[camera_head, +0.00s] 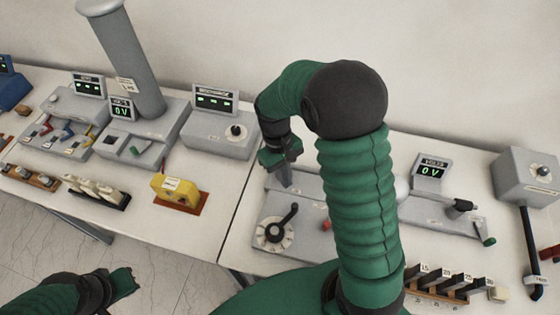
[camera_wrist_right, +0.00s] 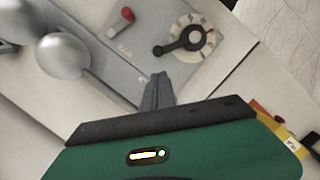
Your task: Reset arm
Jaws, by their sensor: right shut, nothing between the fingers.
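My right arm, green and black, rises in the middle of the head view and bends over to the left. Its gripper (camera_head: 285,178) points down above the grey panel with the rotary dial (camera_head: 274,234). In the right wrist view the gripper (camera_wrist_right: 158,78) is shut and empty, and the dial (camera_wrist_right: 190,40) with its black handle lies beyond the fingertips. A red-ended lever (camera_wrist_right: 120,20) and two shiny metal spheres (camera_wrist_right: 62,55) show on the same grey equipment. My left gripper (camera_head: 125,280) is at the lower left of the head view, low beside the table edge; its finger state is unclear.
Grey devices with green displays (camera_head: 215,98) and a tall grey column (camera_head: 122,55) stand on the left table. A yellow device (camera_head: 175,188) sits near its front edge. A 0 V meter (camera_head: 431,171), a rack of labelled blocks (camera_head: 450,283) and a grey box (camera_head: 525,178) are at right.

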